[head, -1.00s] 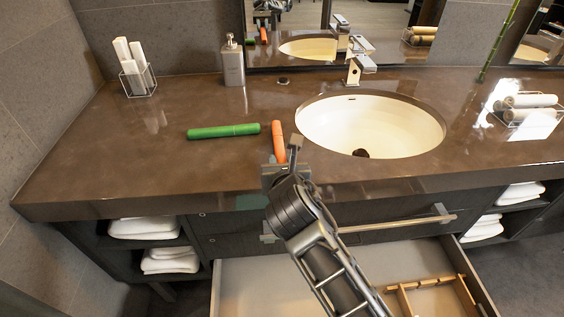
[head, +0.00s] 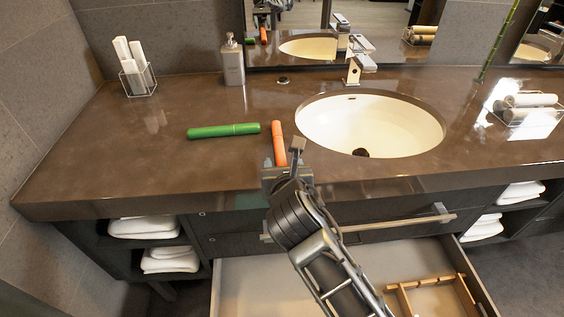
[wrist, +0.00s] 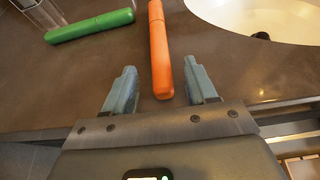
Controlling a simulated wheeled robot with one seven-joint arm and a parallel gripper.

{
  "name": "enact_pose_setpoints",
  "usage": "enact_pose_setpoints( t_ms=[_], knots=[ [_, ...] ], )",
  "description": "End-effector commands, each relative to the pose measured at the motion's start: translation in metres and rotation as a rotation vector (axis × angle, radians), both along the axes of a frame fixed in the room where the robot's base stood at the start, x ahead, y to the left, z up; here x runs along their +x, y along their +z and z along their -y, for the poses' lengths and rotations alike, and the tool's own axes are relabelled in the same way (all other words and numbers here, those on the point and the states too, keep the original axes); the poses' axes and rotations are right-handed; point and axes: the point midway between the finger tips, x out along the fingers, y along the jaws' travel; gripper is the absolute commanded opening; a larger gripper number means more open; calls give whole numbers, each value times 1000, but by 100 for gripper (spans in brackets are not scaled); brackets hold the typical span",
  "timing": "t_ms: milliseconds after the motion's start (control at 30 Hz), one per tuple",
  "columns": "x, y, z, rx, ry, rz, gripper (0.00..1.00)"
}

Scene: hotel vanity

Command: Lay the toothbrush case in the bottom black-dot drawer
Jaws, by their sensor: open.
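Two tube-shaped cases lie on the brown counter: a green one (head: 223,131) and an orange one (head: 279,143) to its right. I cannot tell from the frames which is the toothbrush case. My gripper (head: 282,161) is open at the near end of the orange case. In the wrist view, the near end of the orange case (wrist: 160,60) reaches between the fingers of my gripper (wrist: 162,92), and the green case (wrist: 90,25) lies to the left. The bottom drawer (head: 255,285) is pulled open below the counter. No black dot is readable on it.
The sink (head: 370,125) is right of the orange case. A soap dispenser (head: 233,62) and a wire holder (head: 138,80) stand at the back left. The upper drawer (head: 385,228) is shut. A wooden divider (head: 435,284) sits in the open drawer's right side.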

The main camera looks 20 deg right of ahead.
Motion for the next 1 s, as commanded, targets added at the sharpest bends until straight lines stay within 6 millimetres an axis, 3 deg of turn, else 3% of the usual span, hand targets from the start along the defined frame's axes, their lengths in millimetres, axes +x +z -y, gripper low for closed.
enact_pose_setpoints(
  t_ms=[200, 400, 600, 833, 1000],
  knots=[
    [-42, 17, -14, -1, 4, 1, 57],
    [-72, 30, -24, 0, 2, 0, 57],
    [-85, 37, -28, -1, 1, 1, 57],
    [-87, 38, -28, 0, 0, 0, 57],
    [-97, 27, -24, 67, -8, 13, 57]
  ],
)
